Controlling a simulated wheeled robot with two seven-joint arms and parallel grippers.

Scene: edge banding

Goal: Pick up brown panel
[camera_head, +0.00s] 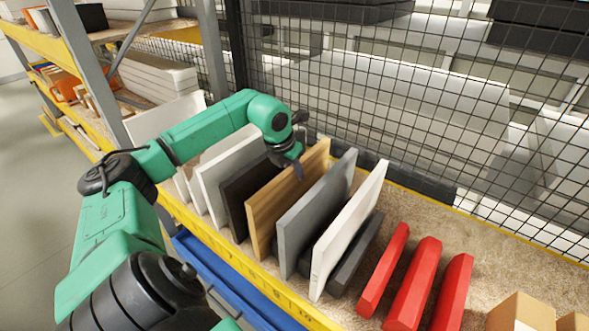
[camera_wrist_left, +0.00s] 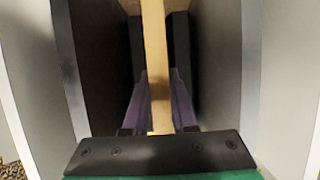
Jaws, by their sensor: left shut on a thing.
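The brown panel (camera_head: 276,207) has a wood grain and stands upright on the shelf between a black panel and a grey panel. My left gripper (camera_head: 297,168) is at the top edge of the brown panel, toward its far right end. In the left wrist view, the brown panel's edge (camera_wrist_left: 154,60) runs between the two purple fingers of my left gripper (camera_wrist_left: 157,105). The fingers are shut on it, one on each side. The panel still stands in the row. My right gripper is not in view.
A black panel (camera_head: 235,205) and white panels (camera_head: 213,177) stand to the left. A grey panel (camera_head: 312,219) and a white panel (camera_head: 345,232) stand close on the right. Red blocks (camera_head: 411,283) lie further right. Wire mesh (camera_head: 400,110) closes the back; a yellow beam (camera_head: 235,262) edges the front.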

